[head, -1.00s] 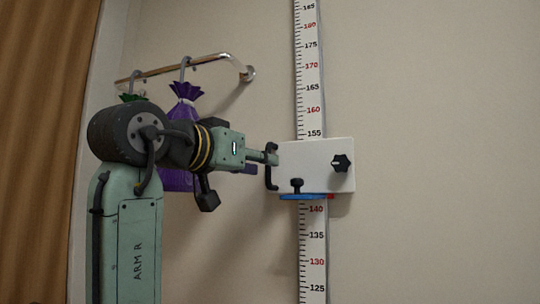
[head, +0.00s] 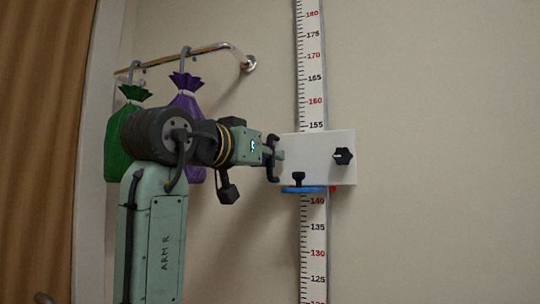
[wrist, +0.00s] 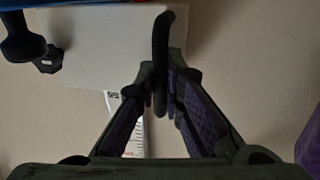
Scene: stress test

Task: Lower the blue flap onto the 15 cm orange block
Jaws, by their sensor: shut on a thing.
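A white box-shaped carriage (head: 317,150) sits on a vertical scale on the wall. The blue flap (head: 303,189) lies flat along its lower edge, just above the 140 mark, and a bit of it shows at the top left of the wrist view (wrist: 60,4). My gripper (head: 276,154) is at the carriage's left side. In the wrist view its fingers are shut on a dark upright handle (wrist: 161,50) of the carriage. The orange block is in no view.
The scale (head: 314,240) runs up and down the wall. A black knob (head: 343,156) is on the carriage's face, and a smaller one (head: 298,178) stands above the flap. A green bag (head: 118,135) and a purple bag (head: 184,104) hang from a rail (head: 205,51) behind my arm. Wall at right is clear.

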